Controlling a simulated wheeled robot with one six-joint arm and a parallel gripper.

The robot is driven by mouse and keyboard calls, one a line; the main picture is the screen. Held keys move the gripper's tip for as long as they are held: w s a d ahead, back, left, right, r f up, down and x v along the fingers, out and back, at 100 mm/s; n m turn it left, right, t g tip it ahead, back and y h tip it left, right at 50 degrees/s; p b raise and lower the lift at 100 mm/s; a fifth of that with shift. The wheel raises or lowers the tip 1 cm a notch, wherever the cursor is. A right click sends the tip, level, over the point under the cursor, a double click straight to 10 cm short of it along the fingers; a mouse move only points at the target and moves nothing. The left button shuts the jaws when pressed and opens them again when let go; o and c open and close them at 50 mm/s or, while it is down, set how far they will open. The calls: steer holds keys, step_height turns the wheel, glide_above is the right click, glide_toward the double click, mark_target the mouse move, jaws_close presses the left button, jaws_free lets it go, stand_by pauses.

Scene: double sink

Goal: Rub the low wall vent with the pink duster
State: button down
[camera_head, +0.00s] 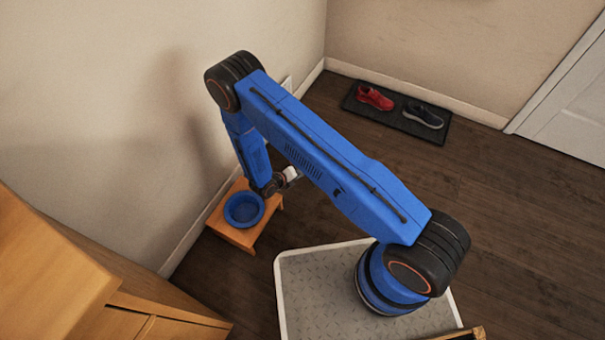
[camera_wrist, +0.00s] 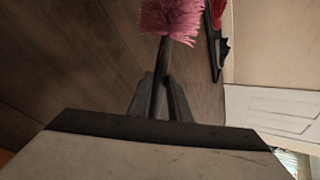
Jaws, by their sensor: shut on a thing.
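The pink duster (camera_wrist: 172,18) is in the wrist view, its fluffy pink head at the top edge and its dark handle running down between my fingers. My gripper (camera_wrist: 160,90) is shut on that handle. The head of the duster is partly cut off by the frame's edge. In the head view the wrist end of my arm is beside the small stool, and the duster is hidden. A small pale panel (camera_head: 287,84) low on the wall shows just behind my arm. It may be the vent, but most of it is hidden.
A blue bowl (camera_head: 243,209) sits on a small orange stool (camera_head: 229,232) by the left wall. A black mat (camera_head: 398,115) holds a red shoe (camera_head: 375,97) and a dark shoe (camera_head: 424,116). Wooden furniture (camera_head: 60,270) fills the lower left. The floor at right is clear.

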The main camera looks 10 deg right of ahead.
steer(key=shift+w+a, duration=0.35)
steer(key=shift+a, duration=0.1)
stand_by(0.4)
steer(key=shift+w+d, duration=1.65)
steer(key=shift+w, duration=0.6)
steer(key=shift+w+d, duration=1.65)
steer(key=shift+w, duration=0.65)
steer(key=shift+w+d, duration=1.65)
steer(key=shift+w, duration=0.6)
steer(key=shift+s+a, duration=0.1)
steer(key=shift+s+a, duration=1.65)
steer(key=shift+s, duration=0.55)
steer(key=shift+s+a, duration=1.6)
steer(key=shift+s, duration=0.65)
steer(key=shift+s+a, duration=1.65)
steer(key=shift+s, duration=0.55)
